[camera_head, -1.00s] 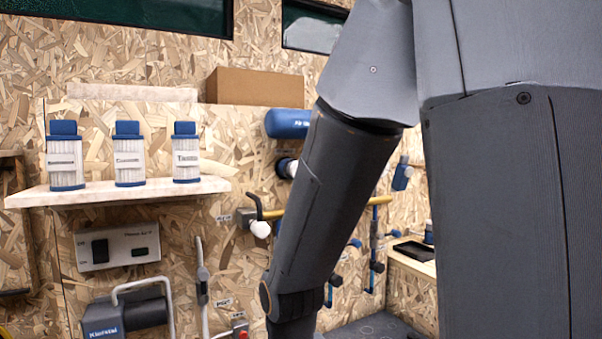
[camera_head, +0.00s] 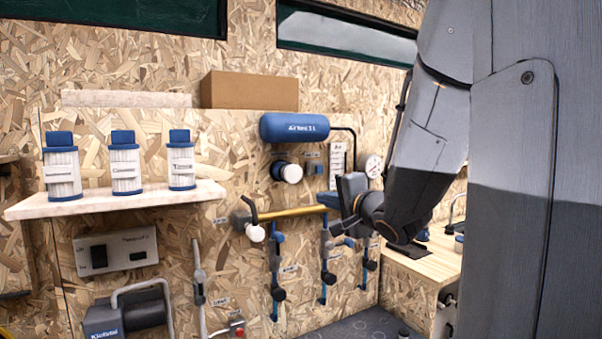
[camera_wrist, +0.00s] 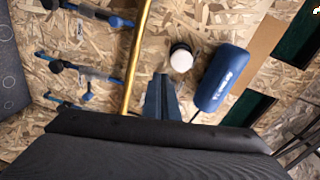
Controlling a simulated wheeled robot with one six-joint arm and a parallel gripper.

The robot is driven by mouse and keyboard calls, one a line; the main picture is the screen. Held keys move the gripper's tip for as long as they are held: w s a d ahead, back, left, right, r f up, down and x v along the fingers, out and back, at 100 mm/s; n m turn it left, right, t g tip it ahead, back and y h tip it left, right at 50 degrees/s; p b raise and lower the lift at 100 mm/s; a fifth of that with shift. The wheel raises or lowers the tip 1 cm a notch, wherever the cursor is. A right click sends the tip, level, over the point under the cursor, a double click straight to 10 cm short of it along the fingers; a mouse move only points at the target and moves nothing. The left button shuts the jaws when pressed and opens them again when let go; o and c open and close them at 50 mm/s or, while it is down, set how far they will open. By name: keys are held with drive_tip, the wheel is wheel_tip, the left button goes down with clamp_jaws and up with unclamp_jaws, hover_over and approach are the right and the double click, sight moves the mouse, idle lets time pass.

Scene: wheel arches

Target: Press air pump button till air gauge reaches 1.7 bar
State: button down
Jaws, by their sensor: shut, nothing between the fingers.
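A white round button (camera_head: 292,173) in a dark and blue ring sits on the wooden wall, just below the blue air tank (camera_head: 295,127). In the wrist view the button (camera_wrist: 181,60) is ahead of my gripper and a little to the right, with the tank (camera_wrist: 222,80) further right. A white round dial (camera_head: 373,166), which looks like the gauge, is on the wall right of the tank; its reading is too small to make out. My gripper (camera_wrist: 161,77) is shut and empty, apart from the button. In the head view it is right of the button.
A yellow pipe (camera_head: 290,212) runs along the wall below the button and passes left of my fingers in the wrist view. Blue valve lines hang under it. A shelf (camera_head: 120,203) with three filters is at the left, and a wooden bench (camera_head: 425,255) at the right.

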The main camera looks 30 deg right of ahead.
sight(294, 173)
drive_tip(key=shift+m+t+y, duration=0.5)
drive_tip(key=shift+t+y, duration=0.1)
drive_tip(key=r, duration=0.2)
drive_tip(key=s+r, duration=0.1)
drive_tip(key=r, duration=0.1)
drive_tip(key=w+p, duration=0.2)
drive_tip(key=w, duration=1.2)
drive_tip(key=shift+a+p, duration=0.2)
drive_tip(key=shift+p, duration=0.15)
drive_tip(key=shift+w+p, duration=0.5)
drive_tip(key=shift+w, duration=0.9)
drive_tip(key=s, duration=1.4)
drive_tip(key=shift+d, duration=0.2)
